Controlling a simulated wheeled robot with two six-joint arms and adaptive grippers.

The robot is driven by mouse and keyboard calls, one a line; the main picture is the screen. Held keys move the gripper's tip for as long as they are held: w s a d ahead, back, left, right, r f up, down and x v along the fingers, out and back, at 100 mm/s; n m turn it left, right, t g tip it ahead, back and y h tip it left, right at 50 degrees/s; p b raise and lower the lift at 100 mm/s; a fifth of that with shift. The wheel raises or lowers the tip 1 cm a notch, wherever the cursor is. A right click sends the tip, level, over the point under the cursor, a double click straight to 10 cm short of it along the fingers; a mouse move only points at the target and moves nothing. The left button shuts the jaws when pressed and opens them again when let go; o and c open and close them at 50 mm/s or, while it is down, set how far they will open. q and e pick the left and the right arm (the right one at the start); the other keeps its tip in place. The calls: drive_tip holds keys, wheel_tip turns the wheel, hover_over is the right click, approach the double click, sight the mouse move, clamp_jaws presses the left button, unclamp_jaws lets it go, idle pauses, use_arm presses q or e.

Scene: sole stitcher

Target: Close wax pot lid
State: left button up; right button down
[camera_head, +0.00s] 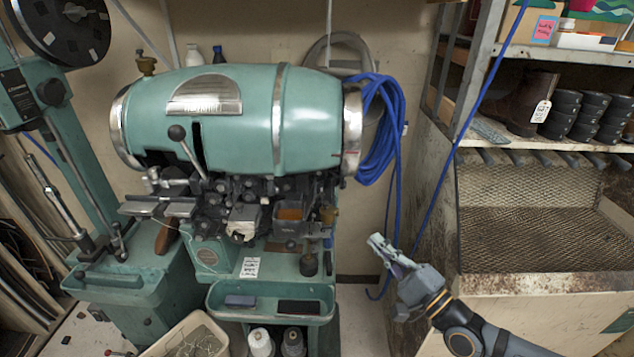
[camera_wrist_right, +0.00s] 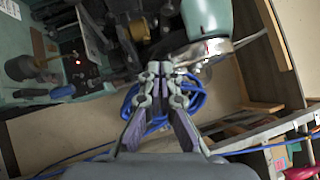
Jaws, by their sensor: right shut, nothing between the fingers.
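The teal sole stitcher (camera_head: 240,120) fills the middle of the head view. A small box with an orange-brown inside (camera_head: 290,214) sits at its front; it may be the wax pot, but I cannot tell for sure. I cannot make out a lid clearly. My right gripper (camera_head: 378,243) is shut and empty, to the right of the stitcher and apart from it. In the right wrist view its fingertips (camera_wrist_right: 160,68) are together, with the stitcher's dark mechanism (camera_wrist_right: 120,40) beyond. My left gripper is not in view.
A coil of blue hose (camera_head: 382,125) hangs at the stitcher's right end, with hose running down near my right gripper. A teal tray (camera_head: 270,312) juts out in front. A shelf unit (camera_head: 545,145) with a mesh panel stands on the right. White thread cones (camera_head: 261,343) are below the tray.

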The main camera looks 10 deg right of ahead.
use_arm(q)
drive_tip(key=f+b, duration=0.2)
drive_tip(key=b, duration=0.1)
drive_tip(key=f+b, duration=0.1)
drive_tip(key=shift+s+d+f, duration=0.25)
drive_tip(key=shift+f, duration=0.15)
use_arm(e)
drive_tip(key=w+a+r, duration=0.4)
drive_tip(key=w+a, duration=0.3)
drive_tip(key=w, duration=0.2)
drive_tip(key=shift+w+a+r, duration=0.2)
drive_tip(key=shift+a, duration=0.05)
drive_tip(key=shift+w, duration=0.1)
